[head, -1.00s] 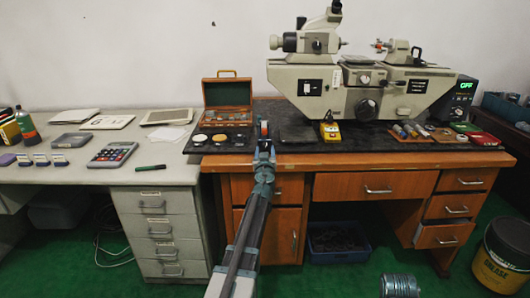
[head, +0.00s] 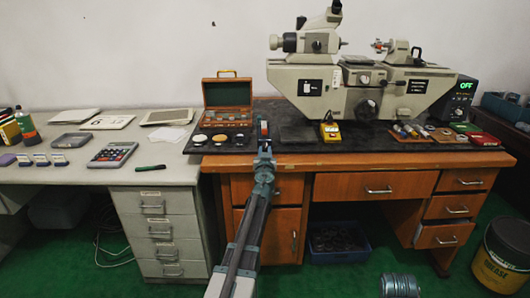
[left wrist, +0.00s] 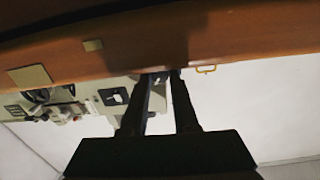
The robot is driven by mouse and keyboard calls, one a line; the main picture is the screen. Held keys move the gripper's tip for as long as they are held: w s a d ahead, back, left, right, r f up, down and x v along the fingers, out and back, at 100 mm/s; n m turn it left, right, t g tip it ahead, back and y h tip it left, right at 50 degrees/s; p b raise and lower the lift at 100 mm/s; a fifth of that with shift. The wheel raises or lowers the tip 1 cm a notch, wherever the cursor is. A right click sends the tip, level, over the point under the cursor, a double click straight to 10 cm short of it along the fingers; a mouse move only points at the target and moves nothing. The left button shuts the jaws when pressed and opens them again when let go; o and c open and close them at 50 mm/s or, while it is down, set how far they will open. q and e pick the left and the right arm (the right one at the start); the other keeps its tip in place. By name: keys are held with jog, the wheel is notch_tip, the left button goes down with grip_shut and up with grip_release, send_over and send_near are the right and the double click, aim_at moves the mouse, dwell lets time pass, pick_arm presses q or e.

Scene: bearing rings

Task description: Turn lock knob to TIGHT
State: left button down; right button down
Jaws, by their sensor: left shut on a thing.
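The grey measuring machine (head: 420,99) stands on the black-topped wooden desk. A dark round knob (head: 368,109) is low on its front, and a smaller knob (head: 365,79) sits above it. I cannot read which is the lock knob or any TIGHT mark. My left gripper (head: 264,131) is at the desk's front edge, left of the machine and apart from both knobs. It is shut on a small reddish thing (head: 264,127), mostly hidden by the fingers. In the left wrist view the fingers (left wrist: 164,73) are close together, and the machine (left wrist: 85,98) appears upside down.
An open wooden case (head: 228,94) and several discs lie left of my gripper. A yellow device (head: 331,131) sits before the machine; small parts lie to its right. A black box (head: 461,92) shows OFF. Bare desktop (head: 296,134) lies right of the gripper.

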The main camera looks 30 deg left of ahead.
pick_arm(q)
jog(key=m, duration=1)
jog(key=shift+m, duration=0.3)
dwell(0.4)
jog(key=c, duration=0.7)
grip_release()
